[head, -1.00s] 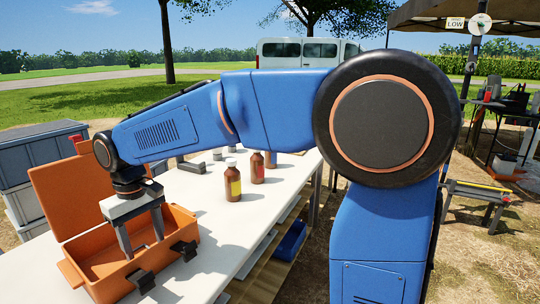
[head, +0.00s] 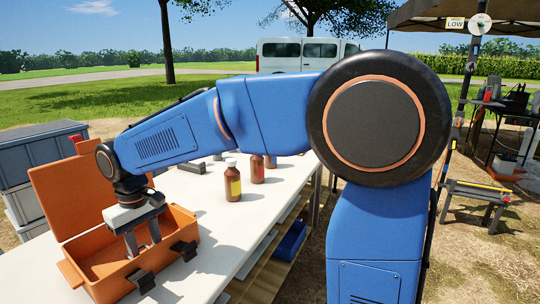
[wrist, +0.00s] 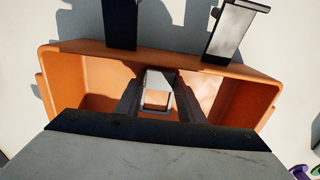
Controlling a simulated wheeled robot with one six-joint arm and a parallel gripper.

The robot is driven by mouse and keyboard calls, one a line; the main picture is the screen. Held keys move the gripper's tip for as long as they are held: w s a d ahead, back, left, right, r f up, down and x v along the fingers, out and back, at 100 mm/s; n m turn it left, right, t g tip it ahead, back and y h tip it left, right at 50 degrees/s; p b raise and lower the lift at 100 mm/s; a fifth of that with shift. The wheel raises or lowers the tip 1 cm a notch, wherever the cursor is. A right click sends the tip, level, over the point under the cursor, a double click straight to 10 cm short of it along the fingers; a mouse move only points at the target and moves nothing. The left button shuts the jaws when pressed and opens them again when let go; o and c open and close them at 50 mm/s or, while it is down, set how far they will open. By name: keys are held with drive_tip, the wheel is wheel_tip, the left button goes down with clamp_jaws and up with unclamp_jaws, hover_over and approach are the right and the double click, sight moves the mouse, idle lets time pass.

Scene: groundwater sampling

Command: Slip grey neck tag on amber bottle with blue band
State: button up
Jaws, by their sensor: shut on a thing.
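My gripper (head: 144,244) points down into the open orange case (head: 183,218) at the left of the table. In the wrist view its fingers (wrist: 158,98) are shut on a small grey tag (wrist: 158,75) with a square opening, through which orange shows. The tag is inside the case; whether it touches the floor, I cannot tell.
The case's raised lid (head: 75,190) stands at its back left, and two black latches (wrist: 230,32) jut from its front. The white table (head: 215,245) is clear between case and bottles. Grey crates (head: 38,150) stand behind at left; a blue item (head: 290,240) lies below the table.

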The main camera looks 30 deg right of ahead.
drive_tip(key=shift+r, duration=3)
